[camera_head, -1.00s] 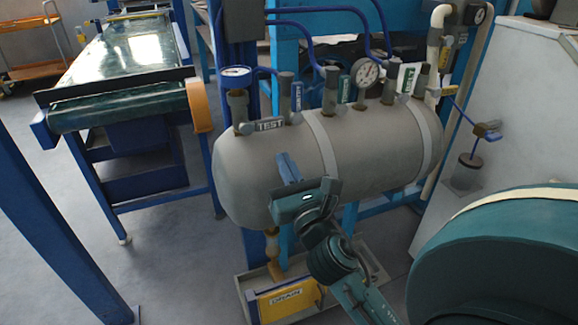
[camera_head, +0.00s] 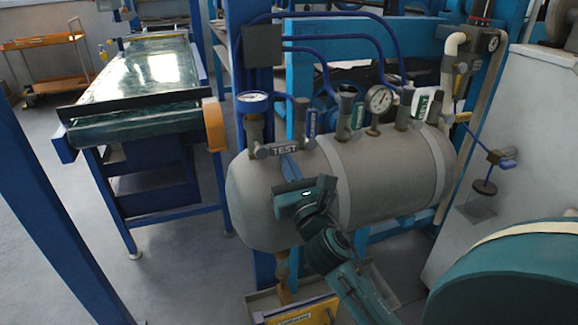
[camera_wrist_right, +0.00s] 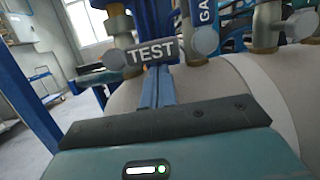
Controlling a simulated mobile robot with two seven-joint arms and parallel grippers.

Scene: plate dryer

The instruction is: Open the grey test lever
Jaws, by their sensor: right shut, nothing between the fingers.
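The grey lever marked TEST (camera_head: 285,149) lies roughly level on its valve, at the upper left of the grey tank (camera_head: 405,178). The lever also shows large in the right wrist view (camera_wrist_right: 152,52). My right gripper (camera_head: 288,160) is in front of the tank, its blue fingers pointing up at the lever. In the right wrist view the fingers (camera_wrist_right: 157,72) are together and empty, their tips just below the lever or at its lower edge. I cannot tell whether they touch it. My left gripper is in neither view.
Other valves with a blue handle (camera_head: 311,122) and green handles (camera_head: 357,116) stand along the tank top, with gauges (camera_head: 252,102) among them. A yellow-fronted tray (camera_head: 300,312) sits below. A conveyor table (camera_head: 150,75) stands at the left.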

